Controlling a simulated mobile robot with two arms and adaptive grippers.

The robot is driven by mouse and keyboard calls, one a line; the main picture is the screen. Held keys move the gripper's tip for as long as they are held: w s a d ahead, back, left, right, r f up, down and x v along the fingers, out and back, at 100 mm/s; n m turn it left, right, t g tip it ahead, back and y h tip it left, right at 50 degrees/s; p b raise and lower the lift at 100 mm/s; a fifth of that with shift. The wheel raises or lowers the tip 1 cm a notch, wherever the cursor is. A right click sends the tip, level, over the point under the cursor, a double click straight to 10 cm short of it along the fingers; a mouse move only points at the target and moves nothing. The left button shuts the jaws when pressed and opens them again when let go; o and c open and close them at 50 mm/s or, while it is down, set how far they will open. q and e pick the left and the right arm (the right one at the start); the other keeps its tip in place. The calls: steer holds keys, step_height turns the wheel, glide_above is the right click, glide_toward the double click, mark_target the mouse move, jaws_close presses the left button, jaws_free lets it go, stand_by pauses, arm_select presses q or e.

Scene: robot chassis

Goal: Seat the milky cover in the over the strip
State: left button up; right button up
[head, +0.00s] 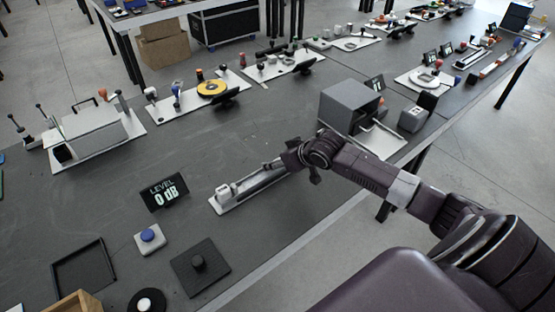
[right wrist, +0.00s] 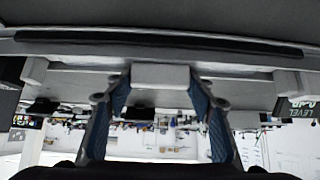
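A long narrow light plate (head: 217,206) with a channel on it lies near the table's front edge in the head view, and a small white block stands at its left end. My right gripper (head: 290,162) is over its far right end, partly hidden by my arm. In the right wrist view, the two blue-padded fingers of my right gripper (right wrist: 160,95) stand apart on either side of a pale grey block (right wrist: 160,76). I cannot tell if they press on it. A long dark strip (right wrist: 160,43) crosses above the block. I cannot pick out the milky cover for certain. My left gripper is out of view.
A display (head: 164,192) reading "LEVEL 0 dB" stands left of the plate. A blue button box (head: 150,238), a black square pad with a knob (head: 187,280) and an empty black tray (head: 84,270) lie nearer. A grey box (head: 347,105) stands beyond my gripper.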

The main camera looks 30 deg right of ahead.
steer(key=o, duration=0.4)
steer(key=shift+o, duration=0.2)
steer(key=shift+r, duration=0.2)
steer(key=v, duration=1.2)
steer(key=shift+f, duration=0.1)
